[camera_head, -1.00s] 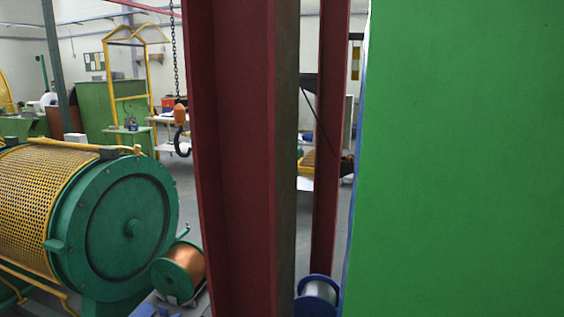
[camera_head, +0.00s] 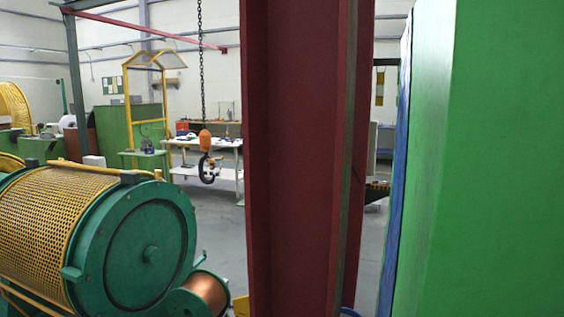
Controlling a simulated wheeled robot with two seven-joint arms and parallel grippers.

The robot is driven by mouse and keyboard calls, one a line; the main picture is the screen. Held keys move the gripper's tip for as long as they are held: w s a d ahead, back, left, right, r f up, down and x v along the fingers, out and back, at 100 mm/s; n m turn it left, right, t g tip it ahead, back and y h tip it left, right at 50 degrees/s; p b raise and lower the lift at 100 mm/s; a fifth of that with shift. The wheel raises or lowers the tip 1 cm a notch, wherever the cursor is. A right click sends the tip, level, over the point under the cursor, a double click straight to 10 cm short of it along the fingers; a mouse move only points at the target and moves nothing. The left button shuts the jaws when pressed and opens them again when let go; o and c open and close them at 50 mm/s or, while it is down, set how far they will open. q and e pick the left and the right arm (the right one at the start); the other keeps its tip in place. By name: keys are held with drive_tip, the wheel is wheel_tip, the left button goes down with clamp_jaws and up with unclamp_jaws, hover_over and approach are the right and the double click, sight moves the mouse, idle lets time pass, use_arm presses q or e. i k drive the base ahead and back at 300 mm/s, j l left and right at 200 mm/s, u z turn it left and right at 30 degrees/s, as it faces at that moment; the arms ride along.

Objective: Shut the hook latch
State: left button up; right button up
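A dark hook (camera_head: 208,170) hangs below an orange block (camera_head: 205,140) on a chain (camera_head: 200,70), left of centre in the head view. It hangs some distance away, in front of a white table. The hook's latch is too small to make out, so I cannot tell whether it is open or shut. Neither of my grippers is in view.
A dark red steel column (camera_head: 295,160) stands close, right of the hook. A green panel (camera_head: 500,160) fills the right side. A green and yellow drum machine (camera_head: 140,250) and a copper spool (camera_head: 205,293) are at lower left. Grey floor (camera_head: 222,220) shows beyond them.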

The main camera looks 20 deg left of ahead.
sight(220, 157)
drive_tip(key=j+u, duration=0.1)
drive_tip(key=u, duration=0.35)
drive_tip(key=i+u, duration=0.15)
drive_tip(key=u, duration=0.3)
